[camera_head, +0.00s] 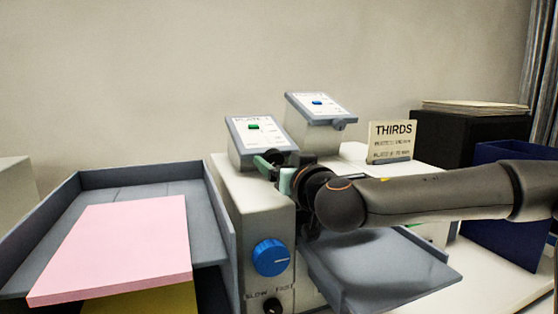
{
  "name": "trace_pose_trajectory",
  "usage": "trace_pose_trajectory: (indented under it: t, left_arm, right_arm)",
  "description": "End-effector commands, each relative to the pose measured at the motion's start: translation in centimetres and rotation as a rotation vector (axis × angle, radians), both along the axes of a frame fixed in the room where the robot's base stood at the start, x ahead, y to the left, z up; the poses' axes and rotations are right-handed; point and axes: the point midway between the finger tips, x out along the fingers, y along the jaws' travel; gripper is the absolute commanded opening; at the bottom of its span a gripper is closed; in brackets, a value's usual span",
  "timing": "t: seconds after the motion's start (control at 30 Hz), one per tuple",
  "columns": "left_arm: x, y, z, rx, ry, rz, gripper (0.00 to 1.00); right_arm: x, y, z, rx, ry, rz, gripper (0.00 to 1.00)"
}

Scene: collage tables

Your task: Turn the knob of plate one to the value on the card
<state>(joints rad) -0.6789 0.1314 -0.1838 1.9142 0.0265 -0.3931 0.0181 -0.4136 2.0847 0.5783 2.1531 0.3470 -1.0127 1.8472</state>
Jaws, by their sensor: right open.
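Plate one (251,142) is a grey panel with a white sloping face and a green mark, on top of a pale machine. Its knob is hidden or hard to make out behind my right gripper. My right gripper (275,171) is at the lower right edge of plate one, its fingers open; I cannot tell whether they touch the knob. My left gripper is not in view.
A second plate (319,107) with a blue mark and side knob (340,124) stands behind. A blue dial (270,257) is on the machine front. A grey tray (90,184) holds a pink sheet (118,245) at left. A dark blue bin (490,245) stands right.

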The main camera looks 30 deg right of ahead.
Motion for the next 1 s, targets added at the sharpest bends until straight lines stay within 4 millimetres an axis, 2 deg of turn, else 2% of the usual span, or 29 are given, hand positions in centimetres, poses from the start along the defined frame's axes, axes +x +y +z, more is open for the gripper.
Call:
trace_pose_trajectory:
  t: [0.27, 0.9, 0.97, 1.0]
  left_arm:
    - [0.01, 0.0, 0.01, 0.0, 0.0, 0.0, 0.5]
    - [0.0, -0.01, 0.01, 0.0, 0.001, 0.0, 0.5]
    - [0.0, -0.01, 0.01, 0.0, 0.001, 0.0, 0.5]
    - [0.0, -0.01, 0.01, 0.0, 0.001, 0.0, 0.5]
  right_arm:
    - [0.12, -0.02, -0.01, 0.001, 0.0, 0.0, 0.78]
    - [0.08, -0.04, 0.0, 0.001, 0.0, -0.001, 0.06]
    - [0.08, -0.04, 0.0, 0.001, 0.0, -0.001, 0.0]
    - [0.08, -0.05, 0.0, 0.001, 0.0, -0.001, 0.0]
